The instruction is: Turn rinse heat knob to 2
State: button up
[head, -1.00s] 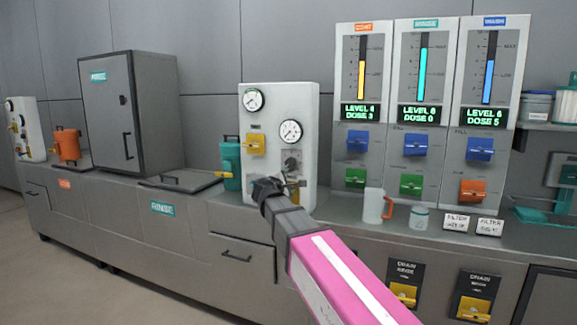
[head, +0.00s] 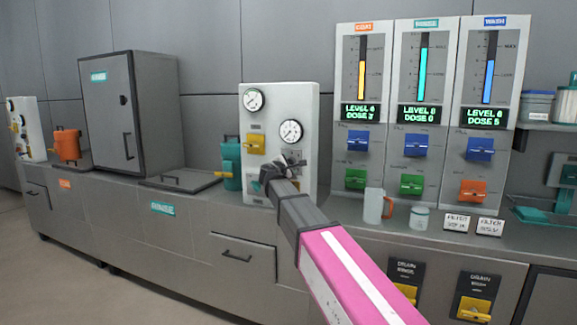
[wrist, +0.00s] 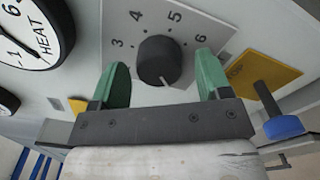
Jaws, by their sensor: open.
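The rinse heat knob (wrist: 160,62) is a dark round knob on a grey dial plate (wrist: 205,22) in the wrist view. The plate's numbers 3, 4, 5 and 6 show around it. A pale pointer mark on the knob is at its lower edge, on the side away from the numbers. My gripper (wrist: 162,74) is open, with one green finger on each side of the knob and visible gaps to both. How far the fingertips are from the plate is unclear. In the head view my gripper (head: 272,175) is at the white panel (head: 310,105) and hides much of the knob.
A gauge marked HEAT (wrist: 33,35) is beside the dial plate. A yellow plate (wrist: 265,75) and a blue-ended lever (wrist: 283,127) are close on the right. A teal jug (head: 230,165) and a mug (head: 374,206) flank the panel on the counter.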

jog(key=shift+w+d, duration=0.1)
jog(key=shift+w, duration=0.2)
jog(key=c, duration=0.9)
jog(key=shift+c, duration=0.2)
